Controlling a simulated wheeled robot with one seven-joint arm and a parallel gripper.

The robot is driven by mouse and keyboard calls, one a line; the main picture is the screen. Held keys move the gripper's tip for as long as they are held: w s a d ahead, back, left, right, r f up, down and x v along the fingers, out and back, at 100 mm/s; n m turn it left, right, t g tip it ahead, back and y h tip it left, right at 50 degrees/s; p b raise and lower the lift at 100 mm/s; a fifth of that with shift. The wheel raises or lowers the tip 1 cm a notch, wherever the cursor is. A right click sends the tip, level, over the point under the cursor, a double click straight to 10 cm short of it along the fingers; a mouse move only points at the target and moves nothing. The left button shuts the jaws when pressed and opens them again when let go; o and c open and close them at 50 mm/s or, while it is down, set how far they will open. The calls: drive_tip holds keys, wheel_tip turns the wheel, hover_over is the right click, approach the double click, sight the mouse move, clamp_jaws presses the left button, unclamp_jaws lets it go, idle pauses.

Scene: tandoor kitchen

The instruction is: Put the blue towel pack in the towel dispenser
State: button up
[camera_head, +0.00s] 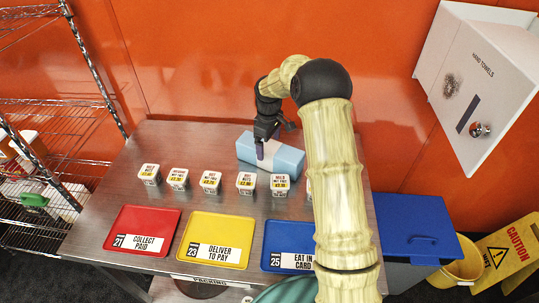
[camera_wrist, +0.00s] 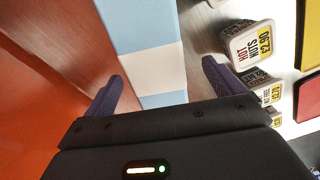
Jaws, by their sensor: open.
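The blue towel pack (camera_head: 284,161), light blue with a white band, lies flat on the metal table near its back edge. In the wrist view the pack (camera_wrist: 150,28) runs up between the two fingers of my gripper (camera_wrist: 160,88). My gripper (camera_head: 263,150) is open and points down at the pack's white band in the head view, a finger on each side. Whether the fingers touch the pack cannot be told. The towel dispenser (camera_head: 502,62), a white wall box marked "HAND TOWELS", hangs at the upper right with its front panel in view; its inside is hidden.
Several small price-labelled tubs (camera_head: 211,181) stand in a row in front of the pack, one close to my finger (camera_wrist: 250,42). Red (camera_head: 130,212), yellow (camera_head: 238,228) and blue (camera_head: 270,258) trays lie at the front. A blue bin (camera_head: 398,225), yellow bucket and caution sign stand right.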

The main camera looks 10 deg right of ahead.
drive_tip(key=f, duration=0.1)
drive_tip(key=f+p, duration=0.1)
drive_tip(key=f, duration=0.3)
drive_tip(key=shift+w+d+f+p, duration=0.1)
drive_tip(key=shift+w+d+p, duration=0.15)
drive_tip(key=shift+p, duration=0.05)
drive_tip(key=c, duration=1.4)
drive_tip(key=shift+o, duration=0.2)
wheel_tip(320, 180, up, 10)
drive_tip(key=shift+r+b, duration=0.1)
drive_tip(key=shift+b, duration=0.75)
